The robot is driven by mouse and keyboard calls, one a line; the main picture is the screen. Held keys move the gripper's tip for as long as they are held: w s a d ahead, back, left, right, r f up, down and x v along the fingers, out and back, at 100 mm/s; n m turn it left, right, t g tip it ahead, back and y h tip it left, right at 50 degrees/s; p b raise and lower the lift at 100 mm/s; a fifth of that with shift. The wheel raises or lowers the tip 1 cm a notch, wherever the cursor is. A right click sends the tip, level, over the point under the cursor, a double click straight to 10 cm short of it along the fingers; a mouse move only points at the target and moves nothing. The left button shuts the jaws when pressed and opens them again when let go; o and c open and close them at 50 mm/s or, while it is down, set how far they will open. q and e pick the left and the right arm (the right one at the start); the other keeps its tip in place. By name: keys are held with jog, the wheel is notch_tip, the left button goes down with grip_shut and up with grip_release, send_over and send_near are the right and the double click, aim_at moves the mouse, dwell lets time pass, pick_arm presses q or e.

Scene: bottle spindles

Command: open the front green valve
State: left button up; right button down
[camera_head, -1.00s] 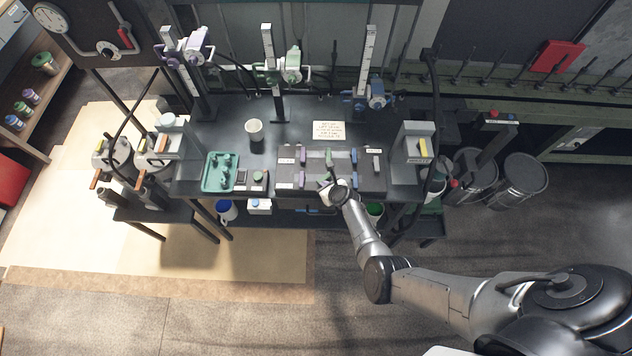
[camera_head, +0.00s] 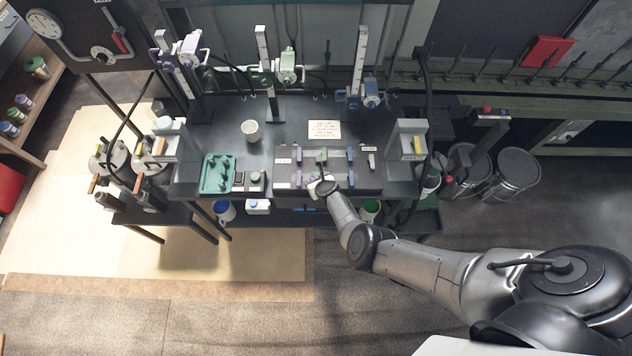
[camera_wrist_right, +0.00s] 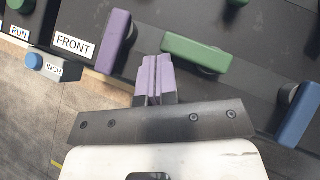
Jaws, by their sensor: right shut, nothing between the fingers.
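In the right wrist view the front green valve (camera_wrist_right: 197,52) has a bar handle lying crosswise, near the FRONT label (camera_wrist_right: 73,45). My right gripper (camera_wrist_right: 157,62) is shut and empty, its pale purple finger pads beside the left end of the green handle. I cannot tell whether they touch it. In the head view my right gripper (camera_head: 321,187) is at the front edge of the valve panel (camera_head: 290,180) and hides the front green valve. My left gripper is not in view.
Beside the green handle are a front purple handle (camera_wrist_right: 115,42) at left and a front blue handle (camera_wrist_right: 299,114) at right. A rear green handle (camera_head: 323,154) stands behind. A teal tray (camera_head: 217,174) and a cup (camera_head: 250,130) stand left on the bench.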

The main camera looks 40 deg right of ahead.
jog(key=shift+w, duration=0.1)
dwell(0.5)
jog(key=shift+a+r, duration=0.1)
jog(key=shift+a+r+p, duration=0.1)
jog(key=shift+r+p, duration=0.2)
jog(key=shift+p, duration=0.1)
jog(key=s+a+r+p, duration=0.4)
jog(key=s+r+p, duration=0.1)
jog(key=r+p, duration=0.1)
jog(key=shift+s+a+p, duration=0.15)
jog(key=shift+s+p, duration=0.25)
jog(key=shift+p, duration=0.45)
